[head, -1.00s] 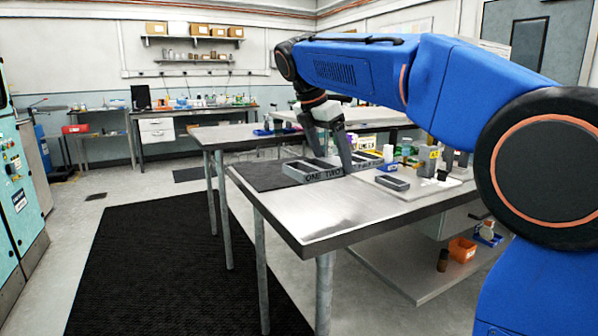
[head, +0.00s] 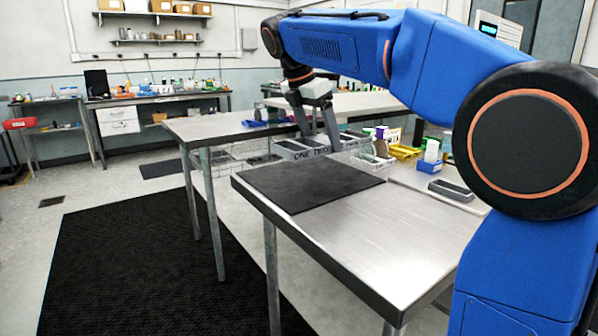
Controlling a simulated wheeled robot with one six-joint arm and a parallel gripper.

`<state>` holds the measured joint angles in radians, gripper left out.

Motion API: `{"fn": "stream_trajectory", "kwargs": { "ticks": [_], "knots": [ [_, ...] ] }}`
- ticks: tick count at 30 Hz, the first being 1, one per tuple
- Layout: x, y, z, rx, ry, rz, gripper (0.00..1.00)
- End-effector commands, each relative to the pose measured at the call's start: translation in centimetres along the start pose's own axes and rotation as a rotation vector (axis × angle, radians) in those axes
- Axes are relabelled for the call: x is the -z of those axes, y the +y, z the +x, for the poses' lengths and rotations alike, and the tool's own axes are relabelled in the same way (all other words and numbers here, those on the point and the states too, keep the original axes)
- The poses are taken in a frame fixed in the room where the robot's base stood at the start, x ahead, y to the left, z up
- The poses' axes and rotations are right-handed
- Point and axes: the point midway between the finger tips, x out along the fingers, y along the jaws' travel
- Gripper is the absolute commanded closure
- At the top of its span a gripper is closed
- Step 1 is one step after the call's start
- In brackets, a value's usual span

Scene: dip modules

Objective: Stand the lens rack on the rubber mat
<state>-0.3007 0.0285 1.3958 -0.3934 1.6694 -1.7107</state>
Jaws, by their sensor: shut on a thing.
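The lens rack (head: 299,149) is a long grey rack with open compartments and dark lettering, "ONE" and "TWO", on its front side. My gripper (head: 319,142) points down and is shut on the rack near its middle. One finger hides part of the rack, and its right end is hard to make out. The rack looks level and shows just above the far edge of the rubber mat (head: 310,185) in the picture. The mat is black, flat and bare, on the near steel table. The height of the rack above the table is hard to tell.
The near table (head: 370,238) has clear steel in front of the mat. At its right are a grey tray (head: 452,189), a blue-and-white bottle holder (head: 430,158) and yellow bins (head: 405,152). Another table (head: 215,128) stands behind, with wire baskets (head: 235,155) between.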

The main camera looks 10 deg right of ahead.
Motion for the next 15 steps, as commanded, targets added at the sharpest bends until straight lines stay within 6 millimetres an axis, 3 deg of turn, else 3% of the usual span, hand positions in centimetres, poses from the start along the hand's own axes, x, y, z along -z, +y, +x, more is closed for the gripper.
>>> {"fn": "stream_trajectory", "kwargs": {
  "ticks": [9, 15],
  "knots": [
    [1.6, -0.1, 4.0, 0.001, 0.000, -0.001, 0.53],
    [2.2, -0.1, 5.4, 0.000, 0.000, 0.001, 0.53]
  ]
}}
